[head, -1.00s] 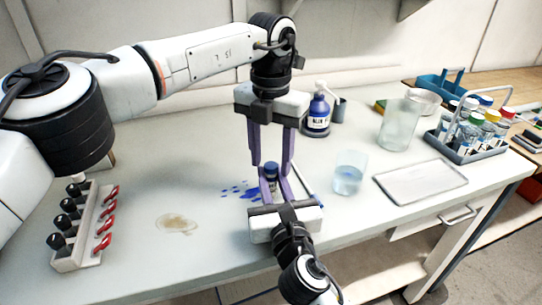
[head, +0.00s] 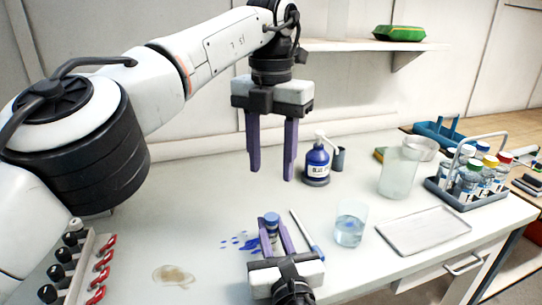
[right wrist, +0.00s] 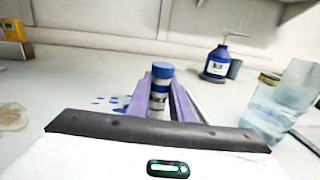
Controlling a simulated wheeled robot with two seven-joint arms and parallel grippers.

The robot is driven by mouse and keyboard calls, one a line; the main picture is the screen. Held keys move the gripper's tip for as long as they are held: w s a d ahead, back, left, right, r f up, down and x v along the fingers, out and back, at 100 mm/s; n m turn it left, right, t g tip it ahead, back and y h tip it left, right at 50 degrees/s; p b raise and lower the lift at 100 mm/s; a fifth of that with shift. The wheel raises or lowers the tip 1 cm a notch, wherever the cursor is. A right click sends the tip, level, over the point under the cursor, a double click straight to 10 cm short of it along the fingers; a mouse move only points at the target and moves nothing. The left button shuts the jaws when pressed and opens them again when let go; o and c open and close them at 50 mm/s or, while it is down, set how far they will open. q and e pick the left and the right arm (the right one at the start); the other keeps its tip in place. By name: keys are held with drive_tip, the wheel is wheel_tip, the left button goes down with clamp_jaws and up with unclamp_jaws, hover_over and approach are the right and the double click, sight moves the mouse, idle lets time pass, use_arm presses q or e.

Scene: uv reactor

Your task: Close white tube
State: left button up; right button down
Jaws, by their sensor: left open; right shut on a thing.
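A small tube (head: 272,231) with a blue cap (head: 272,217) on top stands upright over the bench. In the right wrist view the tube (right wrist: 157,98) shows a pale, labelled body below its blue cap (right wrist: 162,69). My right gripper (head: 274,236) is shut on the tube's body, one purple finger on each side. My left gripper (head: 271,174) is open and empty, pointing down above the cap and clear of it. I cannot tell how tightly the cap sits.
Blue spots (head: 240,241) mark the bench beside the tube. A white stick (head: 306,232) and a beaker of liquid (head: 349,226) are to its right. A blue pump bottle (head: 317,164) stands behind. A tray (head: 424,230) and bottle rack (head: 468,190) are further right.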

idle(0.4)
drive_tip(key=c, duration=1.5)
unclamp_jaws()
drive_tip(key=v, duration=1)
drive_tip(key=shift+s, duration=0.15)
